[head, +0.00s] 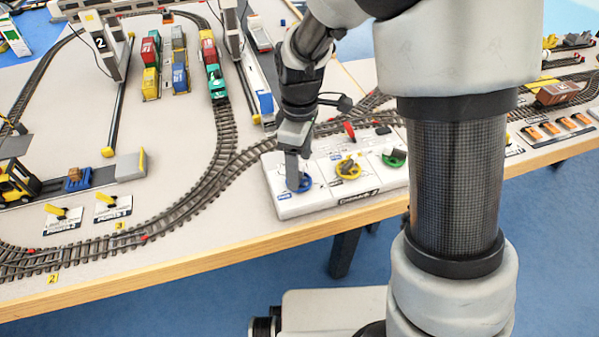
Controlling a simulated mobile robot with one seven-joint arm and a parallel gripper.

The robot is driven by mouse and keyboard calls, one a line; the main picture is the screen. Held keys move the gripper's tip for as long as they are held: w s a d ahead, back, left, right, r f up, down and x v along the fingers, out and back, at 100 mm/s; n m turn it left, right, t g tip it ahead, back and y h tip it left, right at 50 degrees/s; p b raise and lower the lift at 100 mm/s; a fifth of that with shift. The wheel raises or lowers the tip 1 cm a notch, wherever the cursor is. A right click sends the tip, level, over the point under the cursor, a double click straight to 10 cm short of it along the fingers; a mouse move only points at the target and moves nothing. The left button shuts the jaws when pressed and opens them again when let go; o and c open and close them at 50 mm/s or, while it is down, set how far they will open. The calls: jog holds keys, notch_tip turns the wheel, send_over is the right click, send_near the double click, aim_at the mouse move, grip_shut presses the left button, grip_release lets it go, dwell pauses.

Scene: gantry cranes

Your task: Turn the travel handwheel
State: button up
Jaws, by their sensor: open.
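A white control box (322,203) sits at the table's front edge and carries a blue handwheel (306,184), a yellow handwheel (349,168) and a green handwheel (394,158). The labels are too small to read, so I cannot tell by name which is the travel handwheel. My gripper (293,181) points down at the blue handwheel, with its fingertips at the wheel. It is open. The fingers hide the wheel's left part, and I cannot tell whether they touch it.
A red knob (349,130) stands on the box behind the wheels. Model tracks (190,205) curve left of the box, with a train (213,70) and container wagons (180,75) farther back. Yellow levers (112,202) and a forklift (17,184) are at the left.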

jog(key=shift+f, duration=1.2)
jog(key=c, duration=1.1)
jog(key=shift+o, duration=0.2)
